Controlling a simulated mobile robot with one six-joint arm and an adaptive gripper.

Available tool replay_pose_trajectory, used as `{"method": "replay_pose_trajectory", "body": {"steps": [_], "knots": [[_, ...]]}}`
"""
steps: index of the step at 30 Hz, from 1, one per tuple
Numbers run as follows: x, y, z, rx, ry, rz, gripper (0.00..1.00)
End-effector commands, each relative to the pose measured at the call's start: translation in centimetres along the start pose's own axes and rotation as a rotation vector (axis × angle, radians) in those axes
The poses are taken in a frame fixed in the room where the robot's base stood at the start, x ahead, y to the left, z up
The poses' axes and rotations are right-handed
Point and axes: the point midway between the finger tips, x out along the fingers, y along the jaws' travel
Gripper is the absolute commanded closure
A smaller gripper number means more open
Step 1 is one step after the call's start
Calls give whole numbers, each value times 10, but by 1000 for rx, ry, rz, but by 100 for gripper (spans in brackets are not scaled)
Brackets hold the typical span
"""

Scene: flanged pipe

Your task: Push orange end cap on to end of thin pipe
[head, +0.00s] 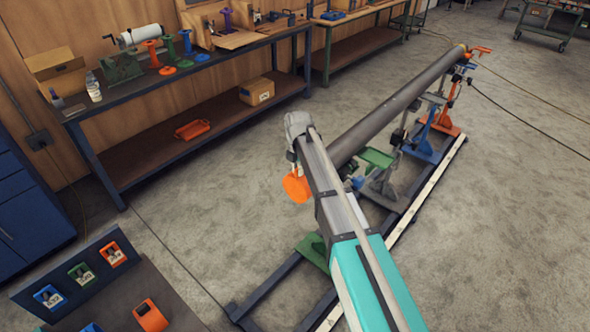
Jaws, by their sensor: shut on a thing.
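The orange end cap (297,188) hangs just below the wrist at the end of my arm. My gripper (294,172) is shut on it; the fingers are small and partly hidden by the wrist. A long grey pipe (395,105) lies on stands to the right, running away toward the upper right. Its near end is partly hidden behind my arm. The cap is left of that near end and apart from it in the picture. I cannot tell whether this is the thin pipe.
Blue, orange and green stands (421,146) hold the pipe above a floor rail (432,190). A workbench (185,80) with tools runs along the left wall. A panel (85,272) with coloured boxes stands at lower left. The floor between is clear.

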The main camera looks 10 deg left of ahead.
Motion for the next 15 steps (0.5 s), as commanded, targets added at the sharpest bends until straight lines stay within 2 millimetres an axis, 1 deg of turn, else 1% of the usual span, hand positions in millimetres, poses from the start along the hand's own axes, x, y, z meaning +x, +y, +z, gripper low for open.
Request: {"method": "replay_pose_trajectory", "body": {"steps": [6, 15], "knots": [[0, 0, 4, 0, 0, 0, 100], [0, 0, 5, 0, 0, 0, 100]]}}
